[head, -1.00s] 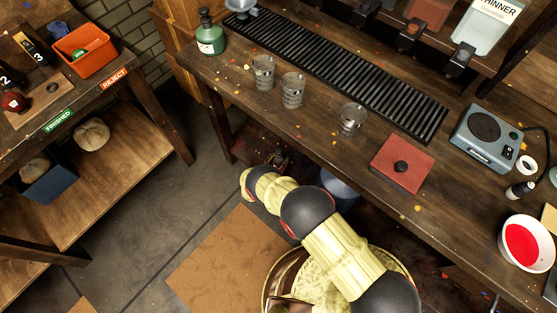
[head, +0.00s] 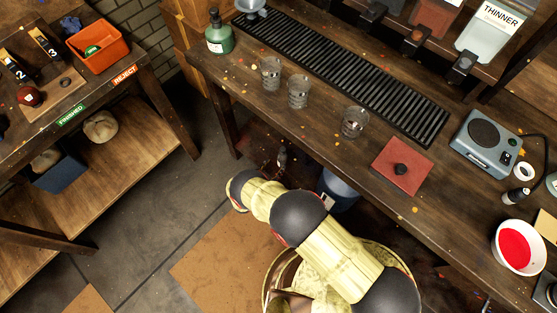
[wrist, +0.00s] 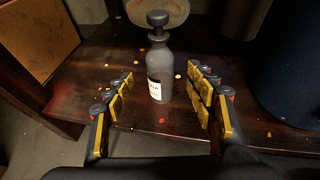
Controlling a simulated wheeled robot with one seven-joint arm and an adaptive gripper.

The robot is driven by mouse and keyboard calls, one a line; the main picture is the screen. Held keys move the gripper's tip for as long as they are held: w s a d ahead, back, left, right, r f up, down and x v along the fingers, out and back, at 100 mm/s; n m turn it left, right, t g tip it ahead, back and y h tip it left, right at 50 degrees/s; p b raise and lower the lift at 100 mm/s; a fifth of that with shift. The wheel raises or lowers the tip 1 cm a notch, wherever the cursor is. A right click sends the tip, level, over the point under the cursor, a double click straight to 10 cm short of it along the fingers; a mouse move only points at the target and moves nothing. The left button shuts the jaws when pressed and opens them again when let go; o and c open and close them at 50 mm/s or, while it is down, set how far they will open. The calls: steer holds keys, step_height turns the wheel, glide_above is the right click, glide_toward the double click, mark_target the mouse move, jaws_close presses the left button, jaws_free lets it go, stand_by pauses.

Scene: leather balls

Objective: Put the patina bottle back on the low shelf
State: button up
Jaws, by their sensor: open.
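The patina bottle (wrist: 159,70) is dark grey with a dark stopper and a partly readable white label. In the wrist view it stands upright on the low shelf (wrist: 85,75), a dark, paint-flecked board under the workbench. My gripper (wrist: 160,76) is open, with a finger on each side of the bottle in the picture and visible gaps to both. I cannot tell how deep the bottle sits between the fingers. In the head view a small grey bottle shape (head: 282,156) shows under the bench edge, and my gripper is not clearly visible there.
A dark blue bucket (wrist: 290,75) stands right of the bottle, with a grey container (wrist: 243,18) behind. A round tan object (wrist: 158,10) is behind the bottle. The workbench (head: 330,150) overhangs the shelf and holds glasses and a green bottle (head: 218,34).

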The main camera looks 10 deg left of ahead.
steer(key=shift+v, duration=1.25)
steer(key=shift+f, duration=0.1)
